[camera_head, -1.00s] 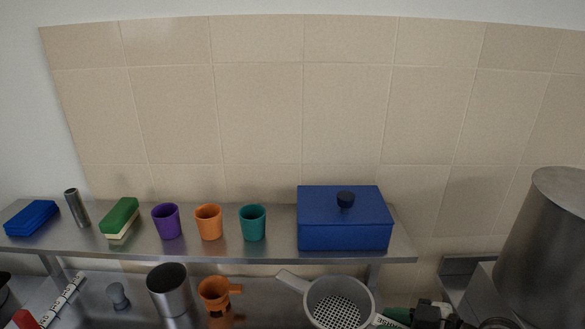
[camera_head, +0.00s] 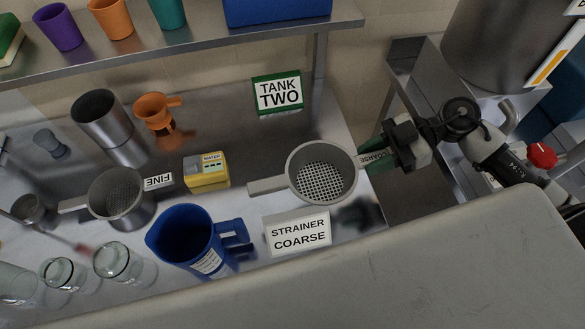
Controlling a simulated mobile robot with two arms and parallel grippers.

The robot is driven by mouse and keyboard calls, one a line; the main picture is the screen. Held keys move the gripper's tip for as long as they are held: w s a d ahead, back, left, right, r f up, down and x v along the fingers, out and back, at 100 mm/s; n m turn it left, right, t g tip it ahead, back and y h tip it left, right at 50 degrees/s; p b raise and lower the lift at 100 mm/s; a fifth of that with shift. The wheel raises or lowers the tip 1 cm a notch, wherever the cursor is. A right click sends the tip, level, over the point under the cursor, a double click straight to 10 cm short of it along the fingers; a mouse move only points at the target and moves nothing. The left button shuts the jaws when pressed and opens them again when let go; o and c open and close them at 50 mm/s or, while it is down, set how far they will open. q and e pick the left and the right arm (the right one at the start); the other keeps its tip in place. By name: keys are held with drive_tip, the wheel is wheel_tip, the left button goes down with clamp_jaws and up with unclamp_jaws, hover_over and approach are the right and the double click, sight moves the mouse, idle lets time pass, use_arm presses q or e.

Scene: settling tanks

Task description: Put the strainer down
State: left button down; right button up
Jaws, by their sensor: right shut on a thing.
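The coarse strainer (camera_head: 296,176) is a grey round sieve with a perforated bottom, a stub handle on its left and a handle marked COARSE on its right. My right gripper (camera_head: 378,154) is shut on that right handle. The strainer looks roughly level over the steel counter; a dark shadow lies below and right of it, and I cannot tell if it touches anything. The white STRAINER COARSE sign (camera_head: 298,234) stands just in front of it. My left gripper is not in view.
A blue jug (camera_head: 186,236), a yellow box (camera_head: 207,174) and the FINE strainer (camera_head: 114,190) are to the left. The TANK TWO sign (camera_head: 277,93) is behind. Glass jars (camera_head: 118,260) stand at front left. A shelf (camera_head: 200,48) with cups runs along the back.

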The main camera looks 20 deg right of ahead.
drive_tip(key=shift+r, duration=0.1)
drive_tip(key=w+f, duration=0.2)
drive_tip(key=w, duration=0.1)
drive_tip(key=w+a+f, duration=0.1)
drive_tip(key=w+f, duration=0.1)
drive_tip(key=w, duration=0.2)
drive_tip(key=w+a+f, duration=0.1)
drive_tip(key=w+f, duration=0.2)
drive_tip(key=w, duration=0.1)
drive_tip(key=shift+w+a+p, duration=0.1)
drive_tip(key=shift+w+p, duration=0.1)
drive_tip(key=shift+p, duration=0.2)
drive_tip(key=shift+f+p, duration=0.7)
drive_tip(key=shift+f, duration=1.15)
drive_tip(key=o, duration=1)
drive_tip(key=shift+f, duration=0.1)
